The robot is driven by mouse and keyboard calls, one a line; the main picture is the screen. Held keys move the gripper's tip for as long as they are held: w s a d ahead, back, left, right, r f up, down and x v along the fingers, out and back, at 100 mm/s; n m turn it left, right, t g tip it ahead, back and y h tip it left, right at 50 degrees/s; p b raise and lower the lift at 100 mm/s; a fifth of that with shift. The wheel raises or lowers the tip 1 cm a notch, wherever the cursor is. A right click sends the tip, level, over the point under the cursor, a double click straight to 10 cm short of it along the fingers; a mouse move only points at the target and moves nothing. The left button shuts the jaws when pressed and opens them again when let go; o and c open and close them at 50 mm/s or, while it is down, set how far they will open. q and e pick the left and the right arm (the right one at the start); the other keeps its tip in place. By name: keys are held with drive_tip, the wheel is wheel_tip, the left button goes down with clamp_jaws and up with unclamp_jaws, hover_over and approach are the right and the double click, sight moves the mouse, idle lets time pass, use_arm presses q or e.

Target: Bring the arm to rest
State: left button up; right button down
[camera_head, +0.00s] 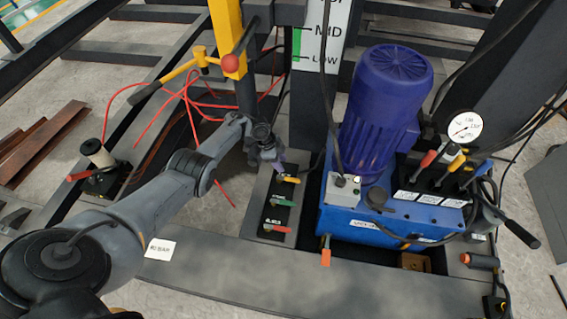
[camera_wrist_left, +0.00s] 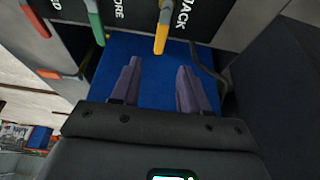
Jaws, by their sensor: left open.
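My left arm (camera_head: 150,205) reaches in from the lower left of the head view. My left gripper (camera_head: 277,166) is by the far end of a dark lever panel, close to its yellow lever (camera_head: 290,180). In the left wrist view the two purple fingers of the gripper (camera_wrist_left: 158,80) stand apart with nothing between them, over a blue surface (camera_wrist_left: 150,85). The yellow lever (camera_wrist_left: 162,38) shows beyond the fingertips, apparently clear of them. My right gripper is not in view.
The panel also carries a green lever (camera_head: 282,201) and a red lever (camera_head: 276,228). A blue power unit (camera_head: 345,222) with a purple motor (camera_head: 385,105) and gauge (camera_head: 465,128) stands to the right. A yellow post (camera_head: 228,35) with red cords (camera_head: 190,95) stands behind the arm.

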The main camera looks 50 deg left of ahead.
use_arm(q)
drive_tip(key=shift+r, duration=0.3)
drive_tip(key=shift+s, duration=0.1)
